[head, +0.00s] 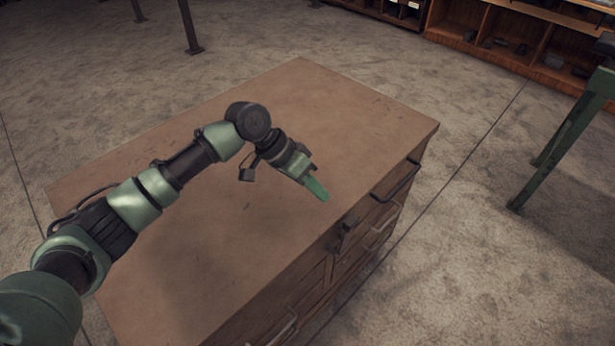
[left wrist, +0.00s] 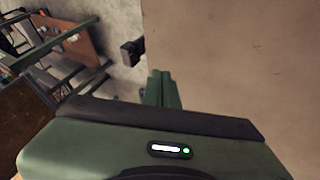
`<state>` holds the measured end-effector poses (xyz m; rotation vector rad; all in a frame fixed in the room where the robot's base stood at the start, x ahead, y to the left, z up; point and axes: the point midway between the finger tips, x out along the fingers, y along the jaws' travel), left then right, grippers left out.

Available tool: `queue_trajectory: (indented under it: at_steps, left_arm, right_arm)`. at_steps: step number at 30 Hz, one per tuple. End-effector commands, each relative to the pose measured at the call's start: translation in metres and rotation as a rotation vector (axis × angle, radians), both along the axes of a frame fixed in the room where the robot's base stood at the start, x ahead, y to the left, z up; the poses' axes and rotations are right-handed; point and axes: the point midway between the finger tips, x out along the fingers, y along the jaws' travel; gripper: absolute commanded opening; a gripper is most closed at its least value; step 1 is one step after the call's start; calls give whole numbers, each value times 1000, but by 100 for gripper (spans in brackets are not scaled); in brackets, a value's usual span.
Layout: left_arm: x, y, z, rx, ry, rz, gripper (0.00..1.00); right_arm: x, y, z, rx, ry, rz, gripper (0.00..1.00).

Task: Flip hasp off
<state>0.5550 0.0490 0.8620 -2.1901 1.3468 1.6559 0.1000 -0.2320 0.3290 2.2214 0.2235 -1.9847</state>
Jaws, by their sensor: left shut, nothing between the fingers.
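A wooden drawer cabinet (head: 300,85) stands on the floor in the head view. A dark metal fitting that looks like the hasp (head: 346,224) sits at the top edge of its drawer front. It also shows in the left wrist view as a dark block (left wrist: 132,53) jutting past the cabinet edge. Whether it is folded over or free is too small to tell. My left gripper (head: 321,195) is shut and empty, with its green fingers close to the top's edge, just behind and left of the hasp and apart from it. The fingertips (left wrist: 160,76) show just below the hasp in the left wrist view. My right gripper is not visible.
Dark drawer handles (head: 397,181) stick out from the cabinet front. The cabinet top is otherwise bare. A green-legged table (head: 575,125) stands at right, and wooden shelving (head: 500,40) at the back right. Open concrete floor lies between.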

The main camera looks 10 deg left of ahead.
Motion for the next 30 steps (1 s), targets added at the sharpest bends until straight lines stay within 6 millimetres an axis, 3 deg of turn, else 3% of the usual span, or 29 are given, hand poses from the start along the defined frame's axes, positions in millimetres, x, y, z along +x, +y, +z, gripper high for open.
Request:
queue_trajectory:
  at_steps: [3, 12, 30]
  left_arm:
    - [0, -16, -20, -1, 2, 0, 0]
    - [-21, -44, -22, -1, -1, 0, 0]
    - [-25, -50, -20, 15, -12, -2, 0]
  right_arm:
    - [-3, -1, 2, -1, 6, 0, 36]
    - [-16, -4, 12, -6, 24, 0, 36]
    - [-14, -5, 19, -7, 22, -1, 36]
